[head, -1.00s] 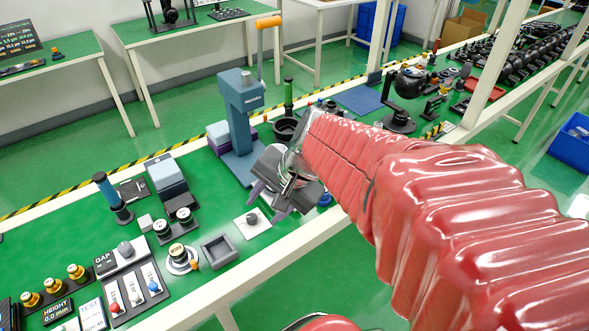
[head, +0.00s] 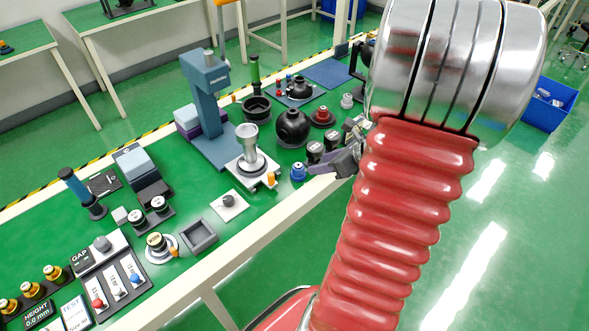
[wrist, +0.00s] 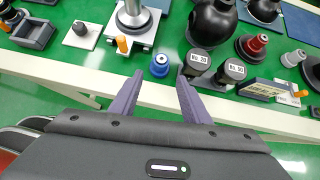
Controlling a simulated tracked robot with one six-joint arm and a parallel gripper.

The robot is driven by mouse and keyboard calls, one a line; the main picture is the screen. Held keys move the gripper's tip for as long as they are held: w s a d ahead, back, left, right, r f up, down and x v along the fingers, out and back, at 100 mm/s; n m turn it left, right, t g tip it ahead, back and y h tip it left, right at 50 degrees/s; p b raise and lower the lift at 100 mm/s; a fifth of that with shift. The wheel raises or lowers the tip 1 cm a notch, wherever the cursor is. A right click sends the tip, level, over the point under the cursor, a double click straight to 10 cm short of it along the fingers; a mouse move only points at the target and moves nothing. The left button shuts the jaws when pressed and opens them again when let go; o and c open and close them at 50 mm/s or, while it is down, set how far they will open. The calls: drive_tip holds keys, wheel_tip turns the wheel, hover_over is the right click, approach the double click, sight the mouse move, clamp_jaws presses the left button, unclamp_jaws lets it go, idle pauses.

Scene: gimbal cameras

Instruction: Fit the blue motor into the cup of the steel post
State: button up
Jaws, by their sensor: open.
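The small blue motor (head: 298,172) stands upright on the green table near its front edge, to the right of the steel post. The steel post (head: 247,143) stands on a white square base; its cup is at the top, and I cannot see inside it. My gripper (head: 322,168) is just right of the motor, partly hidden by my arm. In the wrist view the gripper (wrist: 159,79) has its purple fingers apart and empty. The motor (wrist: 160,66) shows just beyond the fingertips, in line with the gap, and the post (wrist: 132,14) is further back to the left.
Black weights (wrist: 197,62) stand close right of the gripper, with a black ball (head: 293,128) behind them. An orange knob (head: 270,180) sits at the post base's front corner. The blue press (head: 208,105) rises behind the post. The table's white edge (head: 265,218) runs in front.

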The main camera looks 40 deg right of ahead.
sight(302, 169)
drive_tip(key=shift+d, duration=0.1)
drive_tip(key=shift+x, duration=4.35)
drive_tip(key=shift+f, duration=0.1)
drive_tip(key=shift+x, duration=2.55)
drive_tip(key=shift+s+f, duration=0.1)
drive_tip(key=shift+c, duration=0.4)
drive_tip(key=c, duration=0.7)
